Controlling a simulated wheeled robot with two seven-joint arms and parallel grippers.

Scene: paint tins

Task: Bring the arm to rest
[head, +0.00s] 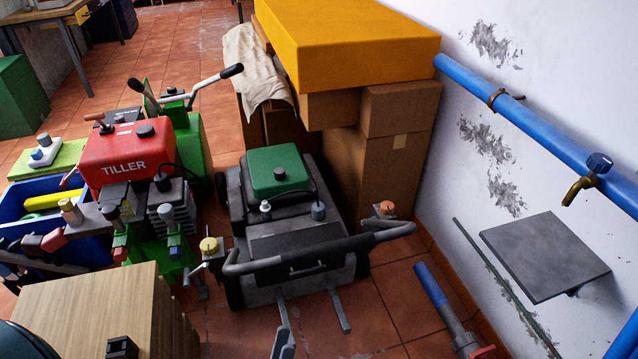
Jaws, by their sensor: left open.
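My left gripper (122,347) shows only in part, as a small dark shape at the bottom edge of the head view, over the pale wooden block. Its jaws are apart, and I see nothing held between them. Most of the left arm is below the frame. My right gripper is out of view. I make out no paint tins.
A wooden block (85,300) stands at the lower left. Behind it are a red tiller (125,160) and a blue crate (40,228). A mower with a green cover (277,172) stands centrally. Cardboard boxes (385,150) and a wall pipe (540,125) are right. Some floor is bare.

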